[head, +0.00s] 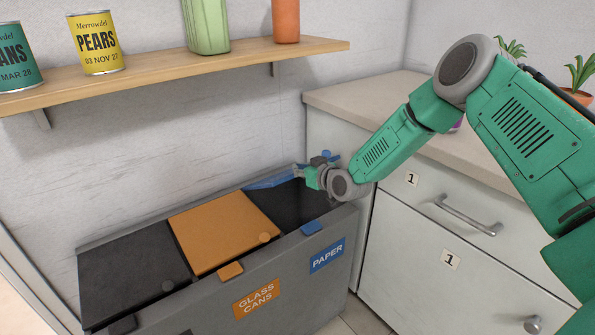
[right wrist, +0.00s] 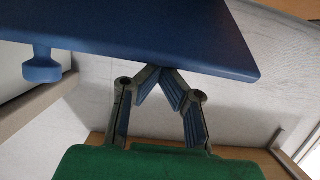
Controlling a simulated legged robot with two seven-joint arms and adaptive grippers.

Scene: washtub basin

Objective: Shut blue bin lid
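The blue lid (head: 272,179) of the paper bin is raised at the back right of the bin unit, seen almost edge-on. The dark compartment (head: 300,207) below it is uncovered. In the right wrist view the lid (right wrist: 150,32) is a broad blue panel across the top, with a blue knob (right wrist: 41,66) at left. My right gripper (head: 311,176) is at the lid's right part, above the compartment. In the right wrist view its fingertips (right wrist: 160,71) come together at the lid's lower edge, with nothing seen between them; contact is unclear. My left gripper is out of view.
An orange lid (head: 225,230) and a black lid (head: 135,272) lie flat to the left. A wooden shelf (head: 180,72) with cans runs above. A white drawer cabinet (head: 420,240) with a counter (head: 390,107) stands close at right.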

